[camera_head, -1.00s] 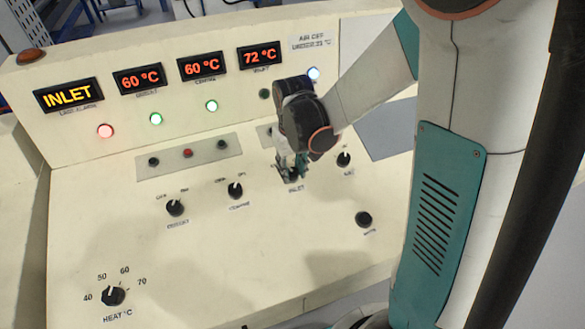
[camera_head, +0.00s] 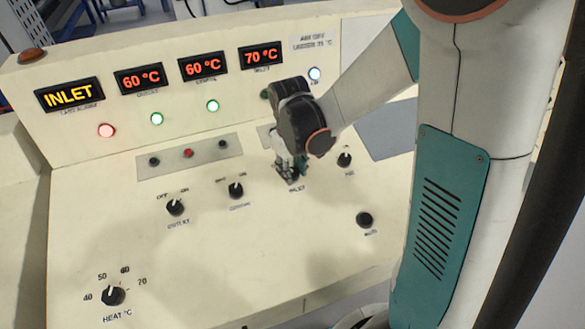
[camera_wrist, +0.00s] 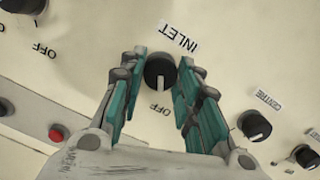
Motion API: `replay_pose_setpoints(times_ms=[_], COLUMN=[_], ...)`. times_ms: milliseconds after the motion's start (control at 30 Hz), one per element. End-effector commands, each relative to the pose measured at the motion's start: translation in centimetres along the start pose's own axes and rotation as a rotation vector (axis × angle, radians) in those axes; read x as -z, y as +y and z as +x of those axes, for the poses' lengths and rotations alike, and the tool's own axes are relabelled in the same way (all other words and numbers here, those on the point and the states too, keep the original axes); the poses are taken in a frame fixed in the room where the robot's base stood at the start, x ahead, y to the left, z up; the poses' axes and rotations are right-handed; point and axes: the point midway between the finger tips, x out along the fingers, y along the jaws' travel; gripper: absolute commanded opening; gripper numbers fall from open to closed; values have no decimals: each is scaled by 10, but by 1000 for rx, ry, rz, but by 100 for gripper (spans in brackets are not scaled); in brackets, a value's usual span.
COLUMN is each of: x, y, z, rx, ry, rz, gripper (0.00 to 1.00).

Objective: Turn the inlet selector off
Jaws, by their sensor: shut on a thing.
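The inlet selector, a round black knob with a white pointer line (camera_wrist: 160,72), sits on the cream panel between my gripper's fingers (camera_wrist: 161,78) in the wrist view. INLET is printed on one side of it and OFF on the other. Its pointer line faces the OFF mark. My gripper is shut on this knob, with teal finger pads on both sides. In the head view my gripper (camera_head: 291,172) is down at the panel above the INLET label (camera_head: 297,189), and it hides most of the knob. The inlet display (camera_head: 261,55) reads 70 °C in red.
The outlet knob (camera_head: 175,207) and the centre knob (camera_head: 236,190) stand to the left of my gripper. Other knobs (camera_head: 345,159) (camera_head: 364,219) are to the right. The heat knob (camera_head: 113,295) is at the front left. A red lamp (camera_head: 106,130) is lit beneath the yellow INLET sign (camera_head: 69,95).

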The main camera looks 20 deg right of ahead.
Motion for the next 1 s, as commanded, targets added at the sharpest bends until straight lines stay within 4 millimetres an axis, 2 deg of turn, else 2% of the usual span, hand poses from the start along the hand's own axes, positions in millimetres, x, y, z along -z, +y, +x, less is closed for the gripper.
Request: replay_pose_setpoints(times_ms=[33, 100, 433, 567, 767, 1000], x=[0, 0, 0, 0, 0, 0], y=[0, 0, 0, 0, 0, 0], z=[0, 0, 0, -8, -38, -84], rx=[0, 0, 0, 0, 0, 0], ry=[0, 0, 0, 0, 0, 0], rz=[-1, 0, 0, 0, 0, -1], gripper=[37, 51, 51, 51, 51, 51])
